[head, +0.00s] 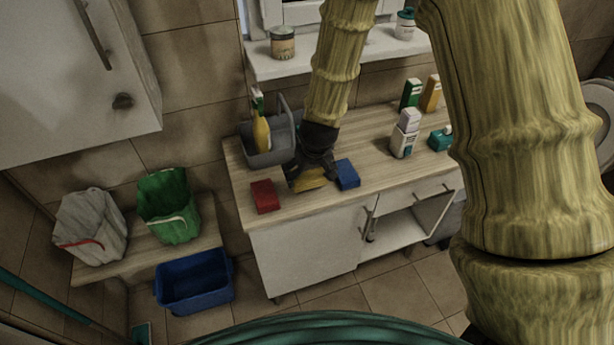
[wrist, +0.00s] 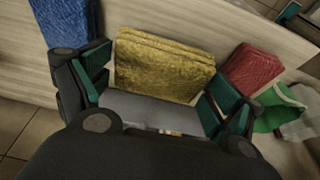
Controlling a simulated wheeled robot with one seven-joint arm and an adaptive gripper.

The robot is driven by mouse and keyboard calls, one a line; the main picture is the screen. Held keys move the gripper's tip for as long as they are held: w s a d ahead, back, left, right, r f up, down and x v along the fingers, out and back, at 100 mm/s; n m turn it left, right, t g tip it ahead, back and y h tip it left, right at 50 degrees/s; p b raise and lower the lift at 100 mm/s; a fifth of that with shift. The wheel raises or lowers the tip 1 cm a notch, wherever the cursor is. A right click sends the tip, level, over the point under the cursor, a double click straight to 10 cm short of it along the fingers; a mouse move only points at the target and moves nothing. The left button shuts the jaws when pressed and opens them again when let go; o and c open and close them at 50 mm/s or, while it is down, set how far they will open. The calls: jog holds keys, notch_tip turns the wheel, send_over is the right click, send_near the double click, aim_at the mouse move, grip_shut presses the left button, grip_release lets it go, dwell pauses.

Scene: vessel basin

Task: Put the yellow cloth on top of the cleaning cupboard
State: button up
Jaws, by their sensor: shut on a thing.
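The yellow cloth (head: 310,181) is a folded, thick pad at the front of the wooden counter. My gripper (head: 308,178) points down at it and is shut on it. In the wrist view the cloth (wrist: 163,66) sits between the two green-padded fingers of my gripper (wrist: 160,88). I cannot tell whether it touches the counter. A white wall cupboard (head: 65,80) with a dark knob hangs at the upper left, and a white base cupboard (head: 310,250) stands under the counter. Neither bears a label to show which is the cleaning cupboard.
A red cloth (head: 265,196) and a blue cloth (head: 347,174) lie on either side of my gripper. A grey caddy (head: 270,145) with a bottle stands behind. Several bottles stand right on the counter. The base cupboard's right section is open (head: 400,230). A blue bin (head: 195,282) is on the floor.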

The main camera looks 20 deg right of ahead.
aim_at(308, 177)
jog(key=shift+w+a+f, duration=0.15)
jog(key=shift+f+p, duration=0.75)
jog(key=shift+f, duration=0.9)
jog(key=shift+f, duration=0.1)
jog(key=o, duration=0.6)
jog(key=shift+r, duration=0.75)
jog(key=shift+s+b+v, duration=0.2)
jog(key=shift+b+v, duration=1)
jog(key=shift+v, duration=4.2)
jog(key=shift+f, duration=0.15)
